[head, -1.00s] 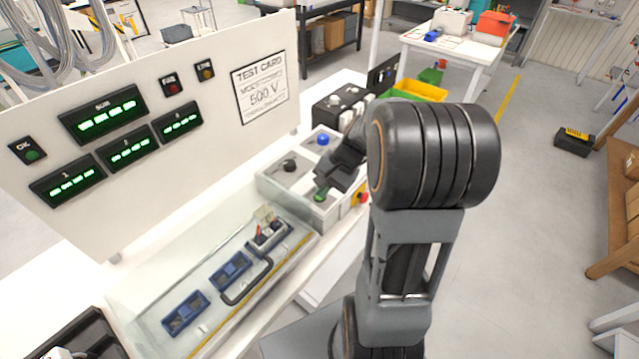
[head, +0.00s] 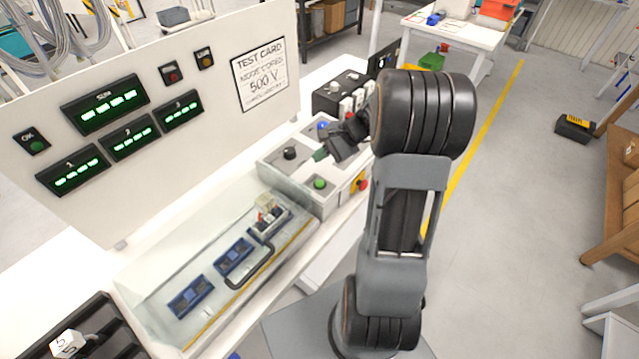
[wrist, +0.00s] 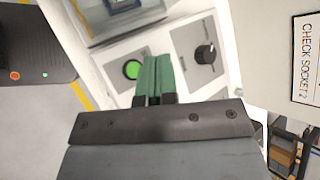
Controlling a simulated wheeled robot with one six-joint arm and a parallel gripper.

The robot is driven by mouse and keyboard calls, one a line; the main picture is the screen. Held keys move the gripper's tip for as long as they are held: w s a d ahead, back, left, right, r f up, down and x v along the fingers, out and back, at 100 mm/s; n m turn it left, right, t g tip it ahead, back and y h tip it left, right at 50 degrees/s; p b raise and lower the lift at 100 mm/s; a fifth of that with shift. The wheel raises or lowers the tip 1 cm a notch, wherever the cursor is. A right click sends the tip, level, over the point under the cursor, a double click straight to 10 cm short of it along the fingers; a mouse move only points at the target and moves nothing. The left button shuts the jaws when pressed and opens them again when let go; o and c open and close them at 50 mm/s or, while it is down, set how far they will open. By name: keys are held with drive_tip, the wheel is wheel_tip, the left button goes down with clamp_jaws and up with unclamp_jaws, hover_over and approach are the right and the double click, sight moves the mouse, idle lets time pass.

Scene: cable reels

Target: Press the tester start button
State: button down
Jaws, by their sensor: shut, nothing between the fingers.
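The tester's control box (head: 268,178) stands on the white bench, with a round green start button (head: 320,184) on its near top plate. The button looks bright green and uncovered, and it also shows in the wrist view (wrist: 132,69). My gripper (head: 321,154) is shut and empty, with its green fingertips apart from the button, behind it in the head view. In the wrist view my fingertips (wrist: 154,62) show between the green button and a black knob (wrist: 205,54).
A blue button (head: 322,126) and a red emergency stop on yellow (head: 361,185) are also on the box. A clear-lidded test bay (head: 215,262) with blue sockets lies to the left. The upright panel (head: 215,90) has lit green displays. A black switch unit (head: 340,95) stands behind.

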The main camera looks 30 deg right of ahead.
sight(321, 184)
drive_tip(key=shift+f+b, duration=2.9)
drive_tip(key=shift+f, duration=1.2)
drive_tip(key=shift+f, duration=0.1)
drive_tip(key=shift+f+b, duration=0.3)
drive_tip(key=shift+b, duration=0.1)
drive_tip(key=shift+f+b, duration=0.4)
drive_tip(key=shift+f, duration=0.1)
drive_tip(key=shift+r, duration=0.25)
drive_tip(key=shift+r+p, duration=0.65)
drive_tip(key=shift+r, duration=0.05)
drive_tip(key=shift+r+p, duration=1.9)
drive_tip(key=shift+r, duration=0.6)
